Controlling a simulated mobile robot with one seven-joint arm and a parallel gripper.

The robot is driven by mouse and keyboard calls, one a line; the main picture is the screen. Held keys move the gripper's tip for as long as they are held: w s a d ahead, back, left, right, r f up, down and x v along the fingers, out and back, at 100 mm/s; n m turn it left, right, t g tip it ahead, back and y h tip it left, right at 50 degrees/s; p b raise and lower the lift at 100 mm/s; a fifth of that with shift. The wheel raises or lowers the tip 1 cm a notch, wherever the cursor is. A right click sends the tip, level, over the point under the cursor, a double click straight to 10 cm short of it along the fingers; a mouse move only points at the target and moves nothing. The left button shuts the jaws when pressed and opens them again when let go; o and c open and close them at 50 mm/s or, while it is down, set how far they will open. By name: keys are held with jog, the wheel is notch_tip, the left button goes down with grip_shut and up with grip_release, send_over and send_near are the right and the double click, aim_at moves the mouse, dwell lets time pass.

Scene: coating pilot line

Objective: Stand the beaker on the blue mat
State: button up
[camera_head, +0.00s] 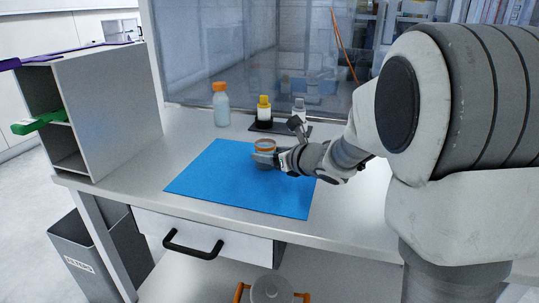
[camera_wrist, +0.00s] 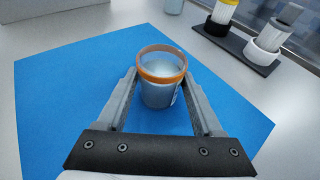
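The beaker (camera_head: 265,146) is clear with an orange band near its rim. It is upright over the far right part of the blue mat (camera_head: 215,182). In the wrist view the beaker (camera_wrist: 160,93) is between the two fingers of my gripper (camera_wrist: 161,78), which meet its sides near the orange band. My gripper (camera_head: 265,157) reaches in from the right and covers part of the beaker in the head view. The beaker's base is at or very near the mat; I cannot tell if it touches.
An orange-capped bottle (camera_head: 221,104) stands behind the mat. A dark tray (camera_head: 272,129) holds a yellow-capped bottle (camera_head: 264,108) and a grey-capped one (camera_head: 299,107). A grey shelf unit (camera_head: 118,108) stands at the left. The mat's left and front parts are bare.

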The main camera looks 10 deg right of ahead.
jog(key=o, duration=0.3)
